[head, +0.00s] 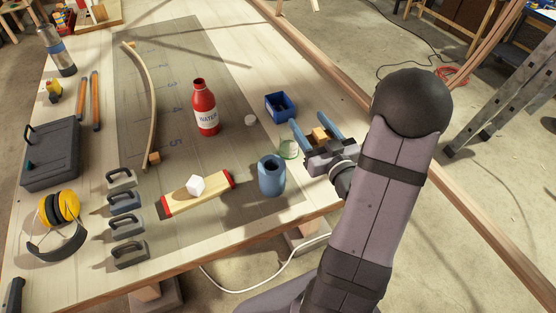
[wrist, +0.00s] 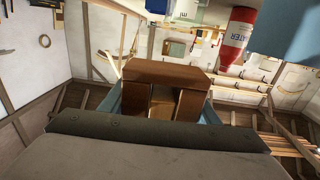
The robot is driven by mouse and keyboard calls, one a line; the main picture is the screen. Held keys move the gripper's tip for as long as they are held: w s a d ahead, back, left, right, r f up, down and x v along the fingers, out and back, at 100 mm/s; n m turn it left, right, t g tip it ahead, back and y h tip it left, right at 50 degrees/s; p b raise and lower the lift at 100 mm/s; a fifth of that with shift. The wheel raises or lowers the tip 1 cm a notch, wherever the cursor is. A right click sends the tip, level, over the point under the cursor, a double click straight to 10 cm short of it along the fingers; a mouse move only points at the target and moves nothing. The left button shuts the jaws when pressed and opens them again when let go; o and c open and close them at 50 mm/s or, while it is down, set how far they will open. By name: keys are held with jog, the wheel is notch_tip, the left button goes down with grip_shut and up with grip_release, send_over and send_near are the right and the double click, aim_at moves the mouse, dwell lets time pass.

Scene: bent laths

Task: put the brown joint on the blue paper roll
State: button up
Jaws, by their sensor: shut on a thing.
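My gripper (head: 309,120) is in the air over the right side of the table, to the right of the blue paper roll. Its blue fingers are shut on the brown joint (head: 320,134), a small wooden block. In the wrist view the joint (wrist: 165,72) fills the space between the fingers and shows a recess in its near side. The blue paper roll (head: 272,180) stands upright near the table's front edge, with a dark hole in its top. The joint is apart from the roll.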

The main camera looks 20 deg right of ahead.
jog(key=w+a+r+n+y, duration=0.2)
jog(key=w+a+r+y, duration=0.15)
jog(key=r, duration=0.35)
jog(key=n+g+y, duration=0.5)
jog(key=n+y, duration=0.3)
jog(key=y, duration=0.2)
send_over(272, 167)
jog(key=x, duration=0.5)
notch_tip(272, 167, down, 9)
jog(key=shift+w, duration=0.35)
jog(key=shift+d+f, duration=0.1)
jog(key=shift+f, duration=0.1)
jog(key=shift+f, duration=0.1)
jog(key=o, duration=1.1)
